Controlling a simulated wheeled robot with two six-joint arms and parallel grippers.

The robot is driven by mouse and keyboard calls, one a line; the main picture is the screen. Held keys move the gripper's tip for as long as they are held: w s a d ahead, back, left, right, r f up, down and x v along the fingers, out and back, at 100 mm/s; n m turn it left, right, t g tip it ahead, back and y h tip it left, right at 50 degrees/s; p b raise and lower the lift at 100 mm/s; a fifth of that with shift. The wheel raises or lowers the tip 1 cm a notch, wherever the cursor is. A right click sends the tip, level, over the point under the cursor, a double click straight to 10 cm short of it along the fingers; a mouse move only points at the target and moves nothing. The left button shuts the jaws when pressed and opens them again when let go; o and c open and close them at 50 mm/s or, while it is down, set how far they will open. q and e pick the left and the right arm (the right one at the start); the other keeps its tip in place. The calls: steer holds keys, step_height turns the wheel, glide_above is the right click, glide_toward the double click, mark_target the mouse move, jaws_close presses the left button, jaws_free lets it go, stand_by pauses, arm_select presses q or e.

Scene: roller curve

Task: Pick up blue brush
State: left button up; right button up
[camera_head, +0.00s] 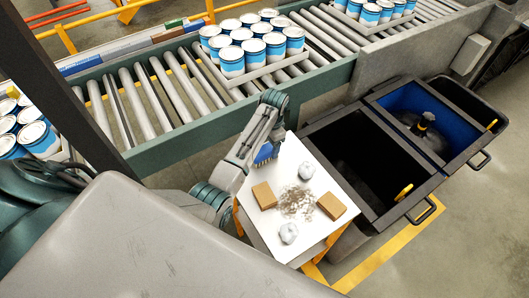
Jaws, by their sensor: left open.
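The blue brush (264,154) is at the upper left edge of the small white table (318,238), bristles showing under my left gripper. My left gripper (266,141) is open and is right at the brush, covering its upper part. I cannot tell whether its fingers touch the brush. My right gripper is not in view.
On the table are two brown blocks (264,195) (331,206), two crumpled white balls (306,171) (289,233) and a patch of grey debris (297,202). Dark bins (372,160) stand to the right. A roller conveyor (150,100) with paint cans (253,55) runs behind.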

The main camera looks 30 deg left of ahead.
mark_target(264, 151)
arm_select(q)
steer(key=shift+s+a+f+p, duration=0.15)
steer(key=shift+s+f+p, duration=0.15)
steer(key=shift+p, duration=0.1)
steer(key=f, duration=0.1)
steer(key=f+p, duration=0.1)
steer(key=f, duration=0.1)
steer(key=shift+s+a+f, duration=0.2)
steer(key=shift+s+a, duration=0.1)
steer(key=shift+a, duration=0.05)
steer(key=shift+f, duration=0.45)
steer(key=c, duration=1)
steer(key=shift+c, duration=0.5)
steer(key=shift+r, duration=0.15)
steer(key=shift+r, duration=0.55)
step_height(264, 151, up, 8)
steer(key=shift+b, duration=1.2)
steer(key=shift+r, duration=0.35)
